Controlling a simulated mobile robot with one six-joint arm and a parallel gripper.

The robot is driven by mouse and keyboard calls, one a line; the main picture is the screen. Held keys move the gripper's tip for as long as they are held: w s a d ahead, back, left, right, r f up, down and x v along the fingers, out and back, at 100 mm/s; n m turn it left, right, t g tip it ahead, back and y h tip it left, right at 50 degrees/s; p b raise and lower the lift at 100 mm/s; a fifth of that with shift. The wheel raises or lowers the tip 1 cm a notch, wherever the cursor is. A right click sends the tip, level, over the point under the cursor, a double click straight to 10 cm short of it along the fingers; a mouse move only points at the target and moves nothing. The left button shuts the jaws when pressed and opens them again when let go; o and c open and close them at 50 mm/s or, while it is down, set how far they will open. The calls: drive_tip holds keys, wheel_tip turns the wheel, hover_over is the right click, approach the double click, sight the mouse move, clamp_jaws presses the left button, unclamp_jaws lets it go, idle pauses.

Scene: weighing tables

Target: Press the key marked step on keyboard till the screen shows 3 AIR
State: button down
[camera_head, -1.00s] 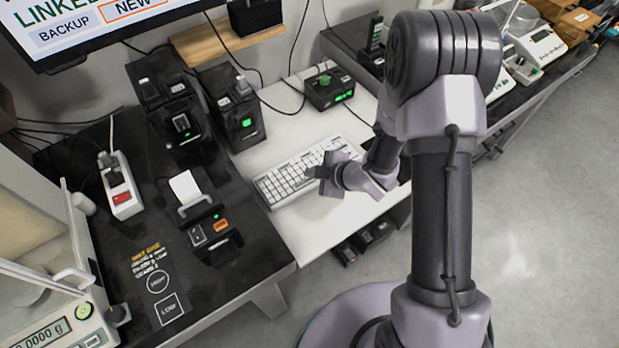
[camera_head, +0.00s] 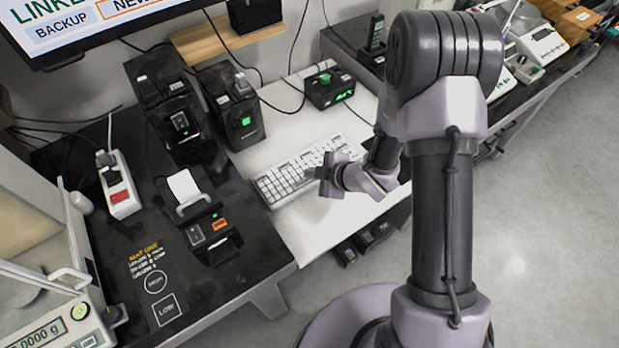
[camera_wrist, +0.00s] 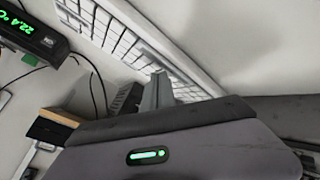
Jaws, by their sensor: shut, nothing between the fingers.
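The white keyboard (camera_head: 290,178) lies on the white tabletop in the head view; its key markings are too small to read. My gripper (camera_head: 318,174) is shut and empty at the keyboard's right part, with its fingertips over or close to the keys; whether they touch cannot be told. In the wrist view the keyboard (camera_wrist: 115,40) runs diagonally across the top, and my gripper's fingers (camera_wrist: 160,88) point at its lower edge. The screen (camera_head: 100,22) is cut off at the top left, showing "LINKED", "BACKUP" and "NEW"; no "3 AIR" is visible on it.
A black box with a green display (camera_head: 330,88) stands behind the keyboard. Black printers and devices (camera_head: 180,125) fill the dark table to the left. A white power strip (camera_head: 120,185) and a balance (camera_head: 60,325) are further left. The white tabletop in front of the keyboard is clear.

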drive_tip(key=shift+f+b, duration=0.4)
drive_tip(key=shift+b, duration=0.05)
idle(0.4)
idle(0.3)
drive_tip(key=shift+r+p, duration=0.55)
drive_tip(key=shift+r, duration=0.25)
wheel_tip(320, 180, up, 5)
drive_tip(key=p, duration=0.3)
drive_tip(key=shift+p, duration=0.3)
